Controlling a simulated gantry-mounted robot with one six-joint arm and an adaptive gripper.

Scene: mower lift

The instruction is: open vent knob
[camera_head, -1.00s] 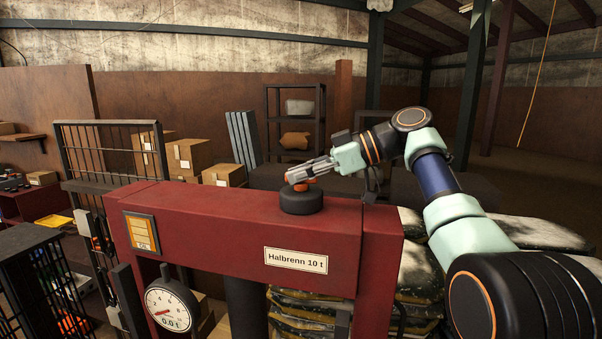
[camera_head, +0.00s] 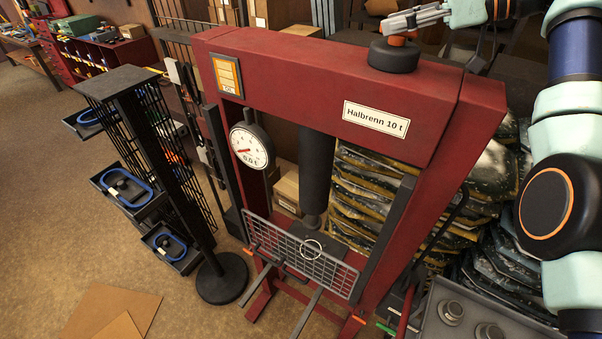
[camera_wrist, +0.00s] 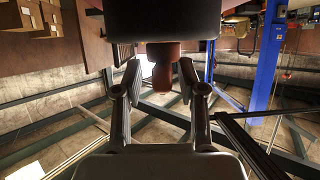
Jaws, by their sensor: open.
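The vent knob (camera_head: 398,41) is a small orange-red knob on a round black cap (camera_head: 393,59) on top of the red press frame (camera_head: 300,62). In the wrist view the knob (camera_wrist: 168,67) looks reddish brown and projects from the black cap (camera_wrist: 163,22). My gripper (camera_head: 395,27) is at the knob in the head view, with its fingers covering part of it. In the wrist view my gripper (camera_wrist: 159,80) is open, with one finger on each side of the knob and a visible gap at each side.
The press carries a dial gauge (camera_head: 250,146) reading 0.0 t and a sign (camera_head: 376,119). A mesh guard (camera_head: 300,256) is below. A black stand with trays (camera_head: 222,277) is at left. The floor at lower left is mostly clear.

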